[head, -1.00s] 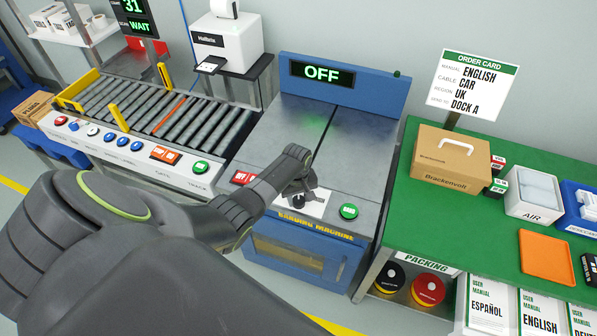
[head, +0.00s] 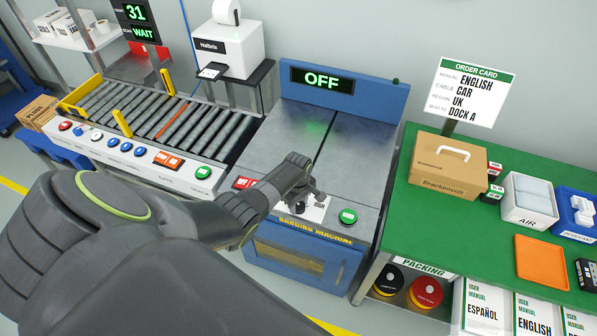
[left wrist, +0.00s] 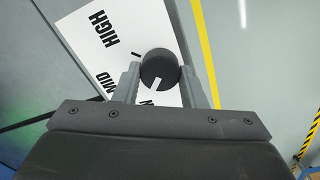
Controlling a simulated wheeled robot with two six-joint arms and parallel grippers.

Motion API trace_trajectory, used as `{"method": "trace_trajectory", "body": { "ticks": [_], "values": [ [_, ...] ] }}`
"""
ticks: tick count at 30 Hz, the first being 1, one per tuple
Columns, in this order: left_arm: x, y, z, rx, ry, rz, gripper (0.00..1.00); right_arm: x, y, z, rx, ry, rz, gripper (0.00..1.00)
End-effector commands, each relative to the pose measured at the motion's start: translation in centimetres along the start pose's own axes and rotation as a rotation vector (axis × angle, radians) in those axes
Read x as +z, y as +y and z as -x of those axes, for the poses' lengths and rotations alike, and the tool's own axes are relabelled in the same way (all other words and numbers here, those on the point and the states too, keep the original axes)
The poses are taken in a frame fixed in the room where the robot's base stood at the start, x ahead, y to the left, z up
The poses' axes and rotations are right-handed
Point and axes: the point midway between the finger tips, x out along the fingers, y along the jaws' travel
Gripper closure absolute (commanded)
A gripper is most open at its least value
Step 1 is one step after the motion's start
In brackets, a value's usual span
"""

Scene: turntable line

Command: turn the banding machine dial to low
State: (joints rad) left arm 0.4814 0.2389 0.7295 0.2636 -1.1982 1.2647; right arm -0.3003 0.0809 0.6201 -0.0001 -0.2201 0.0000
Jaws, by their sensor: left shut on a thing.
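The banding machine (head: 300,258) is blue with a grey top, and its display (head: 322,78) reads OFF. Its dial (left wrist: 158,68) is a round black knob with a white pointer mark, on a white plate (left wrist: 88,40) printed HIGH and MID. A third label is mostly hidden behind my gripper. The pointer is directed down and slightly left in the left wrist view, toward that hidden label. My left gripper (left wrist: 160,88) is shut on the dial, one finger on each side. In the head view my left gripper (head: 300,200) partly covers the dial. My right gripper is not in view.
A green button (head: 348,217) sits right of the dial and a red switch (head: 243,182) left of it. A roller conveyor (head: 165,115) stands at the left. A green packing table (head: 440,225) with a Brackenvolt box (head: 447,170) stands close on the right.

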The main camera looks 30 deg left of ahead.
Motion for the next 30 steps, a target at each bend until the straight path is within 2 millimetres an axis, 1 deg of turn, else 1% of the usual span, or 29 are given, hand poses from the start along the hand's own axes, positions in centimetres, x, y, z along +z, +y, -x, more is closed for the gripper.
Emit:
{"method": "trace_trajectory", "body": {
  "ticks": [6,7,12,20,23,26,30],
  "values": [
    [-0.2,0.2,0.2,0.006,0.004,0.001,0.85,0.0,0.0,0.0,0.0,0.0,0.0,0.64],
    [-0.2,0.2,0.2,0.006,0.004,0.001,0.61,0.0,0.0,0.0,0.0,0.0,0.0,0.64],
    [-0.1,0.1,0.1,0.004,0.002,0.0,0.41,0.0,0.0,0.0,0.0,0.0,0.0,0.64],
    [-0.1,0.1,0.1,0.002,0.001,0.0,0.41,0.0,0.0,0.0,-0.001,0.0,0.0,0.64],
    [-0.1,0.1,0.4,0.003,0.001,-0.001,0.41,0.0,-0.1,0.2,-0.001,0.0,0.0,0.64],
    [-0.1,0.1,1.2,0.003,0.001,-0.001,0.41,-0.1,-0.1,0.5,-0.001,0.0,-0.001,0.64],
    [-0.1,0.1,3.1,0.005,0.002,-0.002,0.41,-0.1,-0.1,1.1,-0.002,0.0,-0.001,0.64]
  ]
}}
